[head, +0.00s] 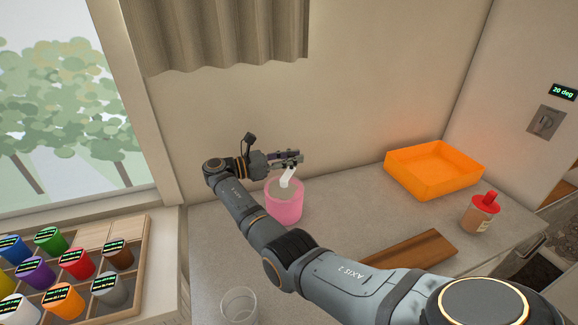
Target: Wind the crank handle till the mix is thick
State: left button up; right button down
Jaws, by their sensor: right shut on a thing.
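A pink pot (285,207) stands on the grey counter, with a greyish mix (277,190) showing at its open top. A white handle (288,176) rises at a tilt from the pot's mouth. My right gripper (293,160) is above the pot, shut on the upper end of this handle. The handle's lower end is hidden in the mix, and how thick the mix is cannot be told. My left gripper is not in view.
An orange tray (434,170) and a red-capped bottle (480,213) stand right on the counter. A brown board (415,249) lies partly behind my arm. A clear glass (239,305) is at the front. A wooden rack (129,277) of coloured jars is left.

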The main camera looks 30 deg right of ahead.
jog(key=shift+s+f+m+g+b, duration=0.3)
jog(key=shift+m+g+b, duration=0.2)
jog(key=shift+g+b, duration=0.15)
jog(key=shift+r+g, duration=0.1)
jog(key=shift+g, duration=0.15)
jog(key=c, duration=1.5)
grip_release()
jog(key=o, duration=0.3)
jog(key=shift+r, duration=0.1)
jog(key=shift+o, duration=0.2)
jog(key=shift+r, duration=0.15)
notch_tip(320, 180, up, 10)
jog(key=shift+f, duration=0.1)
